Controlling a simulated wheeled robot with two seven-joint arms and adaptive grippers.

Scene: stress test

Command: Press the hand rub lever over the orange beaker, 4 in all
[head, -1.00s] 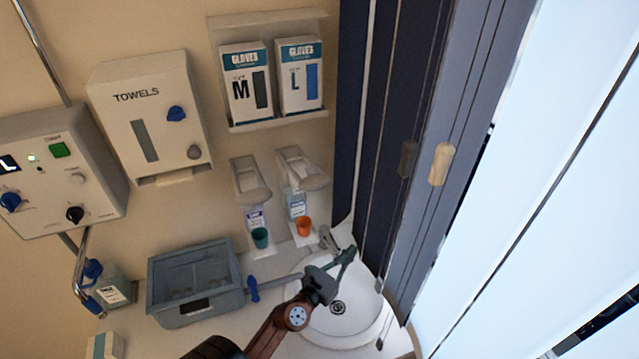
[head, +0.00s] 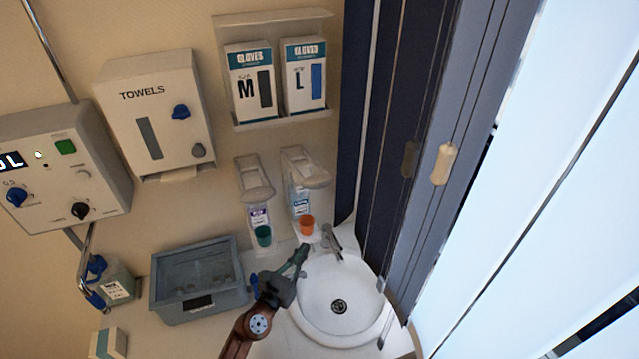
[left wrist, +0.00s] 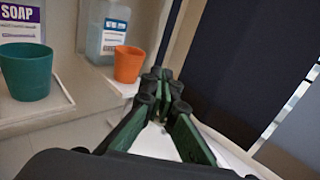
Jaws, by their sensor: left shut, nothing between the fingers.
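The orange beaker (head: 306,225) stands upright on a white ledge under the right-hand wall dispenser, whose blue-labelled bottle (head: 300,203) is the hand rub by position, its label too small to read. The dispenser's lever (head: 316,179) juts out above the beaker. In the left wrist view the orange beaker (left wrist: 128,64) is just left of and beyond my fingertips. My left gripper (head: 303,251) is shut and empty, in front of and below the beaker, beside the sink, and touches nothing that I can see. My right gripper is not in view.
A teal beaker (head: 263,236) stands under the left dispenser, whose bottle reads SOAP (left wrist: 18,14). The sink (head: 322,284) and its tap (head: 331,240) are at the right. A grey bin (head: 202,311) stands left on the counter. Dark folded panels (head: 385,130) close off the right.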

